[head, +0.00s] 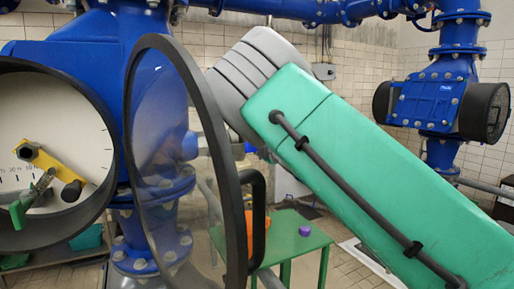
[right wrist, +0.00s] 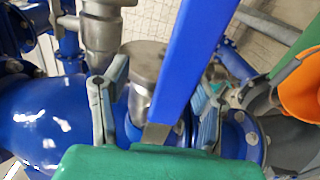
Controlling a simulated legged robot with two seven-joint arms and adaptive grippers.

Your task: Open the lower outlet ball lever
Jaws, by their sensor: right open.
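In the right wrist view a long blue lever (right wrist: 195,55) runs from the lower middle up to the top edge, with a bare metal end near my green palm. Behind it is a silver cylindrical valve body (right wrist: 143,70) on blue pipework. My right gripper (right wrist: 155,100) is open, with one finger on each side of the lever and a gap on both sides. I cannot tell the depth between fingers and lever. In the head view my green right forearm reaches in from the lower right; its gripper is hidden there. My left gripper is not in view.
In the head view a large gauge (head: 90,130) stands at left, its round glass cover (head: 240,190) swung open before my right wrist. A green table (head: 290,238) stands behind. An orange object (right wrist: 302,90) shows at right in the wrist view. Blue pipes surround the valve.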

